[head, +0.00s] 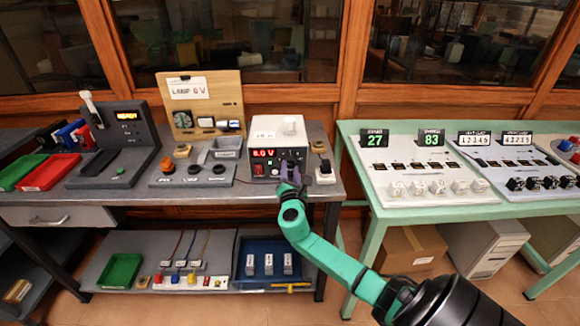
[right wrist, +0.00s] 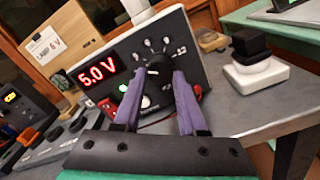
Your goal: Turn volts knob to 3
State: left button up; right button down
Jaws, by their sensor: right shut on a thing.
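The power supply (head: 277,148) is a white-topped box with a dark front on the grey bench. Its red display (right wrist: 97,75) reads 5.0 V in the right wrist view. The volts knob (right wrist: 157,66) is black with a light pointer mark, and a ring of pale marks surrounds it. My right gripper (right wrist: 158,80) has its purple fingers shut on the knob, one on each side. In the head view, my right gripper (head: 291,174) covers the knob at the panel's right part. The pointer's exact setting is hard to read. My left gripper is not in view.
A wooden board (head: 201,100) with a card reading LAMP 6 V stands left of the supply. A black-and-white block (right wrist: 252,65) sits just right of it. The green table (head: 357,150) stands further right, beyond a gap.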

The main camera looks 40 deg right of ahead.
jog(key=shift+s+f+n+p, duration=0.1)
jog(key=shift+n+p, duration=0.95)
jog(key=shift+n, duration=1.25)
jog(key=shift+c, duration=2.3)
grip_release()
jog(key=shift+s+a, duration=0.3)
jog(key=v, duration=1.3)
jog(key=shift+s+a, duration=0.2)
jog(key=shift+s, duration=0.1)
